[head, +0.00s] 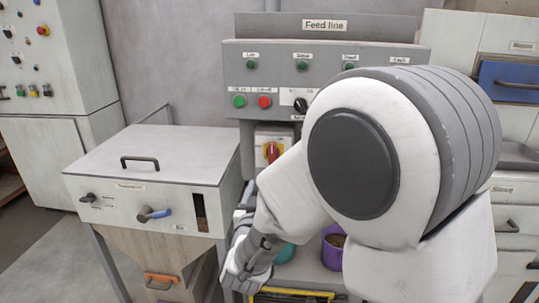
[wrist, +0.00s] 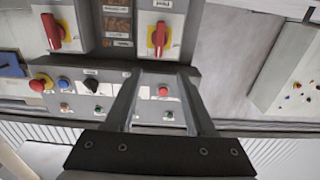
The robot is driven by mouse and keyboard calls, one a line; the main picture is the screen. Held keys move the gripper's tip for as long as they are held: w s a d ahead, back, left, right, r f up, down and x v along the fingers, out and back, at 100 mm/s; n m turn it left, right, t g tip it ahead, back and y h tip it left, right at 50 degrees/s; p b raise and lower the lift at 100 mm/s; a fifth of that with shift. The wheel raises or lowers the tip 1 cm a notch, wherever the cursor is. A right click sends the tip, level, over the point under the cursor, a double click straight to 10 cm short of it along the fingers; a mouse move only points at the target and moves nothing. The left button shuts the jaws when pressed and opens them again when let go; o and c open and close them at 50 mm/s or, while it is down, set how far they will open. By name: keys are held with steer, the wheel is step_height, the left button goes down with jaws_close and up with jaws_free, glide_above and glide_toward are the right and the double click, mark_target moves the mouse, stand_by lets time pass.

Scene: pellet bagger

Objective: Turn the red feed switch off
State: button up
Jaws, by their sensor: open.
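The red feed switch (head: 272,151) is a red rotary handle on a yellow plate, on a pale box below the Feed line panel. Its lower right side is close to my arm in the head view. In the wrist view, which is upside down, the switch (wrist: 158,38) shows beyond the fingertips, its handle roughly upright, near a label that seems to read Feed. My gripper (wrist: 160,72) is open and empty, with clear space between its fingers. It does not visibly touch the switch. In the head view my arm covers much of the area right of the switch.
A second red switch on yellow (wrist: 52,32) shows in the wrist view. The Feed line panel (head: 275,80) has lamps, buttons and a black knob. A hopper cabinet (head: 150,165) with handles stands at left. A purple cup (head: 332,254) sits low beside my arm.

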mark_target(272, 153)
steer(key=w, duration=1.7)
steer(key=shift+w+d+r+b, duration=0.1)
steer(key=shift+d+b, duration=0.3)
jaws_close()
